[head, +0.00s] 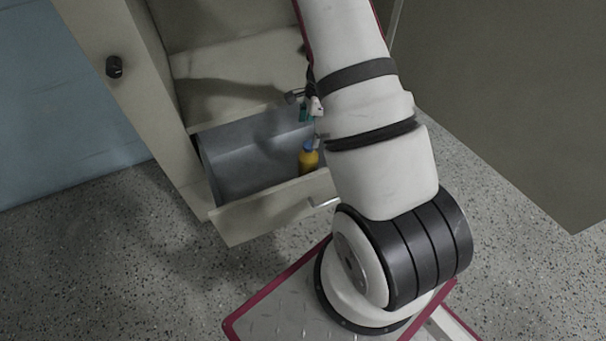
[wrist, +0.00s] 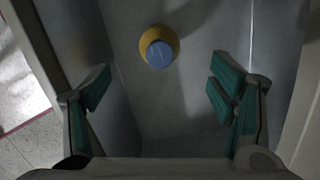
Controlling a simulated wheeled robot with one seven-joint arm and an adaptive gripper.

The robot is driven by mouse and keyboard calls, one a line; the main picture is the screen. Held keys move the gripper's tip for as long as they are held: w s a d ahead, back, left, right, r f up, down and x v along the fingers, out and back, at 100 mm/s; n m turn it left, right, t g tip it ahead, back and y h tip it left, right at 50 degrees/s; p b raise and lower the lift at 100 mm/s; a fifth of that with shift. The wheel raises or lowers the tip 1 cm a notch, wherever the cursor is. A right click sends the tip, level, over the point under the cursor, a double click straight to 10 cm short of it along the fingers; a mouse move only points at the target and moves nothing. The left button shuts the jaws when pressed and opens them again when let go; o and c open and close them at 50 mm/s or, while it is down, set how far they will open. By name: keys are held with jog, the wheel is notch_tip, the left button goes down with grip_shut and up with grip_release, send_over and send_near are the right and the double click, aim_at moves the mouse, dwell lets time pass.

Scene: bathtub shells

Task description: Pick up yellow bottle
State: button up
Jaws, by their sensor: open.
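The yellow bottle (head: 308,160) with a blue cap stands upright inside an open drawer (head: 262,222), near its front right in the head view. In the wrist view the bottle (wrist: 159,47) is seen from above, its blue cap toward me, beyond the fingertips and between their lines. My gripper (wrist: 160,88) is open and empty, with green finger pads on both sides. In the head view my gripper (head: 311,110) is partly hidden by my arm and hangs above the drawer, apart from the bottle.
The drawer's grey side wall (wrist: 85,45) is close to the left finger in the wrist view. The cabinet (head: 150,100) rises behind and left of the drawer. A drawer handle (head: 323,202) sticks out at the front. Speckled floor (head: 110,260) is clear at left.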

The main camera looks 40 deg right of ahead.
aim_at(308, 145)
jog(key=f+b, duration=0.1)
jog(key=f, duration=0.1)
jog(key=f+b, duration=0.1)
jog(key=f, duration=0.2)
jog(key=f+b, duration=0.1)
jog(key=f, duration=0.2)
jog(key=shift+w+a+f, duration=0.2)
jog(key=shift+a+f, duration=0.05)
jog(key=shift+a, duration=0.15)
jog(key=shift+d+f+b, duration=0.15)
jog(key=shift+f+b, duration=1.35)
jog(key=shift+f, duration=1.2)
grip_shut()
